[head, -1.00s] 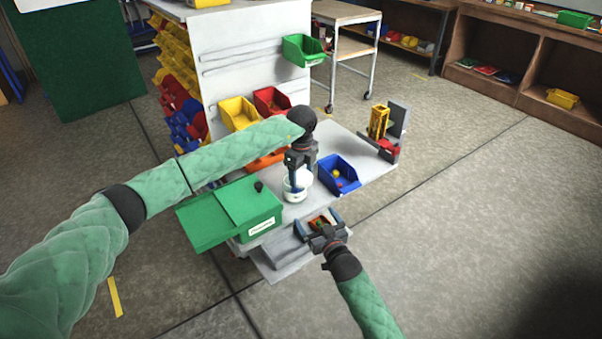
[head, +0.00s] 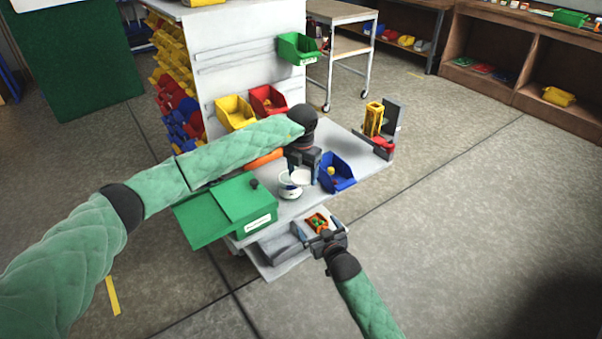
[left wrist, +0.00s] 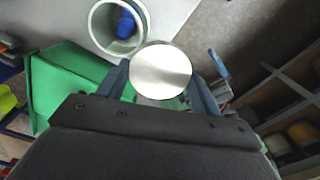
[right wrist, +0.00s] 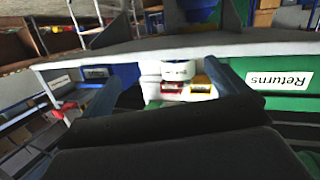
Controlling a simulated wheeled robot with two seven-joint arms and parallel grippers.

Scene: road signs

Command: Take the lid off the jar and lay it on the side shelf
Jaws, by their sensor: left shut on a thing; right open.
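The white jar (head: 289,189) stands upright and uncovered on the grey worktop; the left wrist view shows its open mouth (left wrist: 141,38) with something blue inside. My left gripper (head: 305,172) is shut on the round white lid (left wrist: 160,72), which it holds beside and apart from the jar, to its right in the head view. The jar's labelled side shows in the right wrist view (right wrist: 180,69). My right gripper (head: 325,237) is open and empty in front of the worktop's edge, by a lower grey shelf (head: 284,268), which may be the side shelf.
A green Returns box (head: 232,208) is left of the jar. A blue bin (head: 338,174) with a yellow item is close on its right. A grey tray (head: 279,245) and a small orange bin (head: 317,222) are on the lower shelf. A yellow-and-grey fixture (head: 378,127) stands at the worktop's far right.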

